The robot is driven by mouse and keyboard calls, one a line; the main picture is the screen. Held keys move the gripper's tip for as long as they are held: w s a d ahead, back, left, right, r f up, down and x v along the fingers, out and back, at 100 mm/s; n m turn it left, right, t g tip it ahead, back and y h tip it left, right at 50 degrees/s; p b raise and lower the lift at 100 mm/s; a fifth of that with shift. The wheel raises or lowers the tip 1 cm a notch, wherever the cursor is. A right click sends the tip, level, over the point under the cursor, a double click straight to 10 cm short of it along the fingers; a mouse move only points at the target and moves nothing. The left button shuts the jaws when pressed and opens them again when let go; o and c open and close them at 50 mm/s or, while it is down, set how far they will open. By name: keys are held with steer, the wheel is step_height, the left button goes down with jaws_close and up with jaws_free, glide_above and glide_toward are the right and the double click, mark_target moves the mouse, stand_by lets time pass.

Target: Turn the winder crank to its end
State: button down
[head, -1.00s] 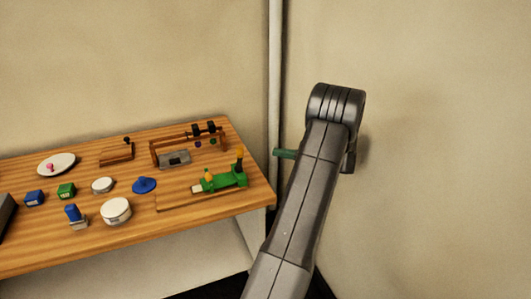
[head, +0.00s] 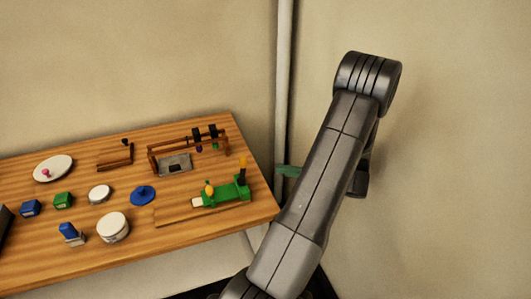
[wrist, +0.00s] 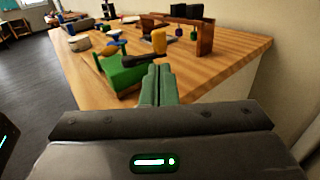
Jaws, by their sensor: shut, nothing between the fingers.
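The green winder (head: 228,191) stands near the right end of the wooden table in the head view. Its crank has a dark arm and an upright orange-yellow handle (head: 243,162). In the wrist view the winder (wrist: 125,73) is left of my fingers, and the orange handle (wrist: 158,41) shows just beyond the fingertips. My gripper (wrist: 158,70) has its green fingers together, with nothing between them. In the head view only a green finger part (head: 288,170) shows left of my arm, off the table's right edge. The gripper appears apart from the handle.
A wooden frame (head: 152,166) with hanging beads stands behind the winder. A blue lidded piece (head: 143,194), white round jars (head: 113,228), small blue and green boxes (head: 63,201) and a white plate (head: 53,167) lie to the left. A wall and pipe (head: 282,70) are close behind.

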steer(key=p, duration=0.2)
glide_toward(242, 169)
steer(key=w+a+r, duration=0.2)
steer(key=a, duration=0.1)
steer(key=shift+w+a+r, duration=0.2)
steer(key=shift+r, duration=0.15)
steer(key=shift+w+a, duration=0.25)
steer(key=shift+a, duration=0.45)
steer(key=shift+f, duration=0.1)
steer(key=shift+w+a+f+b, duration=0.1)
steer(key=shift+w+a+b, duration=0.45)
steer(key=shift+a+b, duration=0.15)
steer(key=shift+d, duration=0.1)
